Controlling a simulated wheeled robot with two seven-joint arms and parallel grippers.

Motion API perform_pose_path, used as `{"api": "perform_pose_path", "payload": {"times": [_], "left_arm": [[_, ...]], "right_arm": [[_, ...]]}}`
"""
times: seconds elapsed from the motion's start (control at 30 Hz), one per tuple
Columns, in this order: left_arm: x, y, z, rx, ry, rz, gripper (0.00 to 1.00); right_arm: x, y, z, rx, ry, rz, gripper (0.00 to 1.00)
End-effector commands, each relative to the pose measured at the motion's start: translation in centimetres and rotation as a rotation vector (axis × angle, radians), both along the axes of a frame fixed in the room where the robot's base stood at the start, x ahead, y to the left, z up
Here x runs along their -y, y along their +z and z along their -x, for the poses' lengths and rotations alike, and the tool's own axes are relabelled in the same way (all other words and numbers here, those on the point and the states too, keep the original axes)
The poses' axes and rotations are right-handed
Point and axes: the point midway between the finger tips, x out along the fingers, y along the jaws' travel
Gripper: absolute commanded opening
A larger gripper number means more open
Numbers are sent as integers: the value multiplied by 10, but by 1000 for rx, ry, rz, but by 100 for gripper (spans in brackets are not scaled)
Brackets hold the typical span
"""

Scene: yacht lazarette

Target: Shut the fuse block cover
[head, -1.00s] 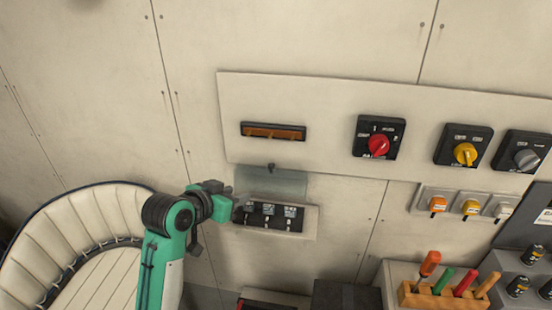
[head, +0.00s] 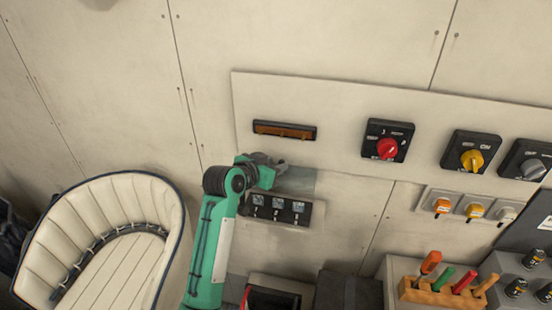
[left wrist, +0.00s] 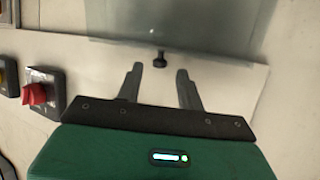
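The fuse block (head: 280,208) is a black unit with several fuses on the wall panel, in the middle of the head view. Its clear greyish cover (head: 298,182) stands open above it. In the left wrist view the cover (left wrist: 175,22) fills the top, with a small black knob (left wrist: 159,58) at its edge. My left gripper (head: 275,160) is at the cover's upper edge. In the left wrist view its fingers (left wrist: 160,72) are apart and empty, with the knob just ahead of the gap between the tips. The knob is hidden in the head view. My right gripper is not in view.
A dark-framed brown strip (head: 285,131) is just above my left gripper. Red (head: 387,147), yellow (head: 472,160) and grey (head: 534,169) rotary switches are to the right. A wooden tool rack (head: 442,294) stands lower right, a cream seat (head: 105,240) at left.

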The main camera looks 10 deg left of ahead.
Motion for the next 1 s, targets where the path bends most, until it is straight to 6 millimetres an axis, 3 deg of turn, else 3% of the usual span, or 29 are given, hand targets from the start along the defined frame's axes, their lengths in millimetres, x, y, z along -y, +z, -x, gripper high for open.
{"api": "perform_pose_path", "payload": {"times": [0.2,0.47,0.5,0.7,1.0], "left_arm": [[5,-5,-11,0,0,0,38],[5,-6,-13,1,0,0,38],[5,-6,-13,1,0,0,36],[5,-6,-12,1,0,0,0],[5,-7,-15,8,0,0,0]], "right_arm": [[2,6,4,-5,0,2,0],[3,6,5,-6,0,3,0],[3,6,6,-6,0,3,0],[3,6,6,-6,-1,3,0],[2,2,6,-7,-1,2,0]]}}
